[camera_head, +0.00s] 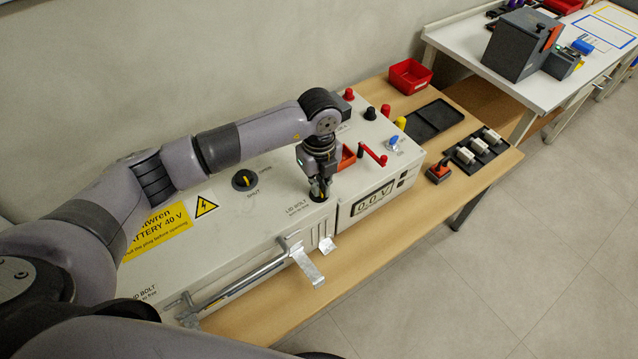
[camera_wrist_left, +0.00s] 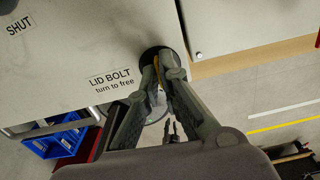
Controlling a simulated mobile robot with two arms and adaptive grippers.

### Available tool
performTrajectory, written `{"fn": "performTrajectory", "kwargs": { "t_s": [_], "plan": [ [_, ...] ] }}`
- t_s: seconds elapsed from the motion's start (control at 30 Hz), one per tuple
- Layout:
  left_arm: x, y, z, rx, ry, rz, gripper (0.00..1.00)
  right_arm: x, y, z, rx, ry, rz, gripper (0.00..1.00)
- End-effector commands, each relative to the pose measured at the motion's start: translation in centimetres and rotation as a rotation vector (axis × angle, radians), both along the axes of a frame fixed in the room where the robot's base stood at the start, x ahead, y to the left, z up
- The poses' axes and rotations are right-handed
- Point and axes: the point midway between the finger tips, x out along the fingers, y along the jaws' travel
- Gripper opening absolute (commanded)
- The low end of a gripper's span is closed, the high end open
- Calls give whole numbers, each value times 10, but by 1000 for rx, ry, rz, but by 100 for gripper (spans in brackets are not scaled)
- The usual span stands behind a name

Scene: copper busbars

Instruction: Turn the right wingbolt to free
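The right wingbolt, with a yellow wing (camera_wrist_left: 156,66) on a dark round seat (camera_wrist_left: 152,54), sits at the front right corner of the white battery box lid (camera_head: 262,203). A label beside it reads "LID BOLT turn to free". My left gripper (camera_head: 319,187) points down at it from above. In the left wrist view the fingertips (camera_wrist_left: 161,72) are close together, one on each side of the yellow wing, and appear shut on it. The fingers hide much of the bolt.
A dark switch (camera_head: 245,180) marked OPEN and SHUT is on the lid. A meter box (camera_head: 372,198) with a red lever (camera_head: 374,155) stands close on the right. The wooden table front (camera_head: 262,312) is clear.

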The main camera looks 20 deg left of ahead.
Motion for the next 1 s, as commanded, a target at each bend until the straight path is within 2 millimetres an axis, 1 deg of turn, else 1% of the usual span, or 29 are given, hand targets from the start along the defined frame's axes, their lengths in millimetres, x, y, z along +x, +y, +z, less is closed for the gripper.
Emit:
{"fn": "performTrajectory", "kwargs": {
  "t_s": [0.27, 0.7, 0.73, 1.0],
  "plan": [
    [0, 0, 1, -1, -1, 70, 0, 0, -2, 1, -2, 0, 1, 25],
    [0, 0, 1, 0, -1, 79, 0, 0, -2, 1, -3, -1, 1, 25],
    [1, 0, 1, 0, -1, 79, 6, 0, -2, 1, -2, 0, 1, 25],
    [0, 0, 0, -1, -1, 78, 24, 0, -2, 1, -2, 0, 1, 25]
  ]
}}
